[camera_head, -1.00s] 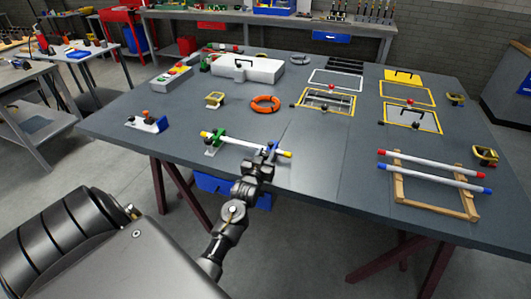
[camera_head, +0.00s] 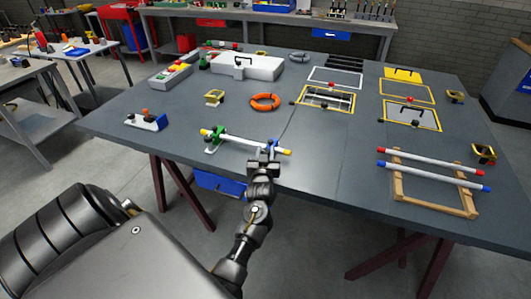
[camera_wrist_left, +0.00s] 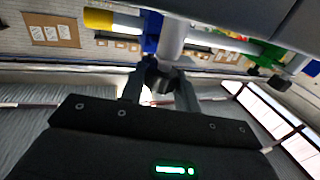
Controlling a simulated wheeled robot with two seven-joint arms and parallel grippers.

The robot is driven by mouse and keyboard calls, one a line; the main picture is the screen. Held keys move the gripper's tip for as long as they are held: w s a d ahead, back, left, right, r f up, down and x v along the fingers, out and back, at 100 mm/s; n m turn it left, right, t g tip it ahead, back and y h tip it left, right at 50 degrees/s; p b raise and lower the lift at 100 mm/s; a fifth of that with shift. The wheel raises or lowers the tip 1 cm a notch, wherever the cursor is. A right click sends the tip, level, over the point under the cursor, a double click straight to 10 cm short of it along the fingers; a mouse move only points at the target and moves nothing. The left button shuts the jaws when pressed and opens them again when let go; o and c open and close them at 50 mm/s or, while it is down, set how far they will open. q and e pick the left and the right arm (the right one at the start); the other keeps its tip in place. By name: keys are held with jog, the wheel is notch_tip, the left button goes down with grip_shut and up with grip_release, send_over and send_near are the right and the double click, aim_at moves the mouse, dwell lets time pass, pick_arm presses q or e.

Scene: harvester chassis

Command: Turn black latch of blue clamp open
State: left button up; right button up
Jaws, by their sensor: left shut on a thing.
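A white bar with yellow ends (camera_head: 240,143) lies across a green clamp (camera_head: 218,133) and a blue clamp (camera_head: 270,144) near the table's front edge. My left gripper (camera_head: 263,162) is at the blue clamp, on its front side. In the left wrist view the blue clamp (camera_wrist_left: 152,30) is at the top, beside the bar's yellow end (camera_wrist_left: 98,18). There my left gripper (camera_wrist_left: 159,88) is shut on the small black latch (camera_wrist_left: 158,80), which sits between its fingertips. The fingers partly hide the latch, and its exact angle is unclear. My right gripper is not in view.
A small blue-and-white block with knobs (camera_head: 147,122) stands to the left. An orange ring (camera_head: 265,102) lies behind the bar. A wooden frame with red- and blue-ended bars (camera_head: 435,185) lies at the right. The table between it and the blue clamp is clear.

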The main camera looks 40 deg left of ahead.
pick_arm(q)
jog(key=o, duration=1)
jog(key=shift+c, duration=0.2)
jog(key=b+v, duration=0.1)
jog(key=v, duration=0.5)
jog(key=shift+s+d+b, duration=0.15)
jog(key=shift+s+b, duration=0.05)
jog(key=shift+b, duration=0.1)
jog(key=shift+s+d, duration=0.3)
jog(key=shift+s, duration=0.1)
